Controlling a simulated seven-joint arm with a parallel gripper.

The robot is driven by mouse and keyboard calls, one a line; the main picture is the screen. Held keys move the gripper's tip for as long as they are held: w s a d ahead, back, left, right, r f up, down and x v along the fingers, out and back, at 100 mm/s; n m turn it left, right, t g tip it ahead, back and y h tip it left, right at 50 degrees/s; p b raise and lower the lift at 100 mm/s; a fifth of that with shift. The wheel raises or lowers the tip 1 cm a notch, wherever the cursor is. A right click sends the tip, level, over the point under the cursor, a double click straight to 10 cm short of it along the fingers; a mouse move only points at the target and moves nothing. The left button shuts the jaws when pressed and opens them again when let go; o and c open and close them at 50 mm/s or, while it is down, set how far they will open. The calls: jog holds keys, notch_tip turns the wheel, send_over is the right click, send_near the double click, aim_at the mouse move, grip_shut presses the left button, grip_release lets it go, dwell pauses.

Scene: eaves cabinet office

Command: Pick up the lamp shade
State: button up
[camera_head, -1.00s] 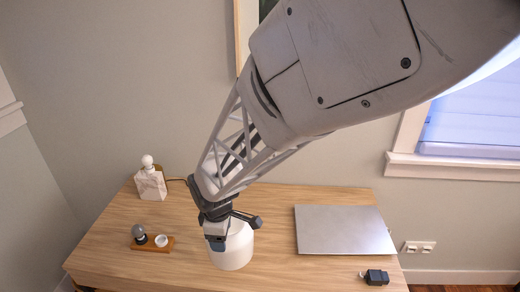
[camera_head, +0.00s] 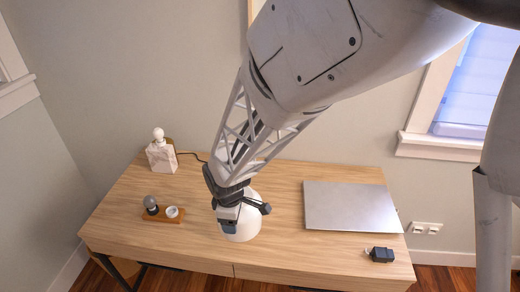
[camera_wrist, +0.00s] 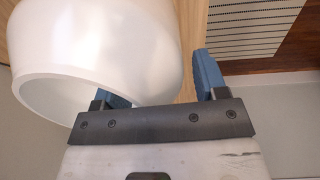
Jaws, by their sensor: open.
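The white lamp shade (camera_head: 243,229) stands near the front middle of the desk, partly hidden by my gripper in the head view. My gripper (camera_head: 246,215) is at the shade's upper part, one finger in front of it and the other at its right. In the wrist view the shade (camera_wrist: 105,45) fills the upper left, its open rim toward the lower left. My gripper (camera_wrist: 160,88) is open there. The right finger is beside the shade, with a narrow gap; the left finger is mostly hidden by the shade. I cannot tell whether the fingers touch it.
A marble lamp base with a bulb (camera_head: 161,155) stands at the back left of the wooden desk (camera_head: 275,195). A small wooden tray (camera_head: 157,217) holds a grey bulb and a white cup. A closed laptop (camera_head: 350,207) lies right, with a dark plug adapter (camera_head: 381,254) in front.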

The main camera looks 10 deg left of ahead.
jog(key=shift+c, duration=0.5)
grip_shut()
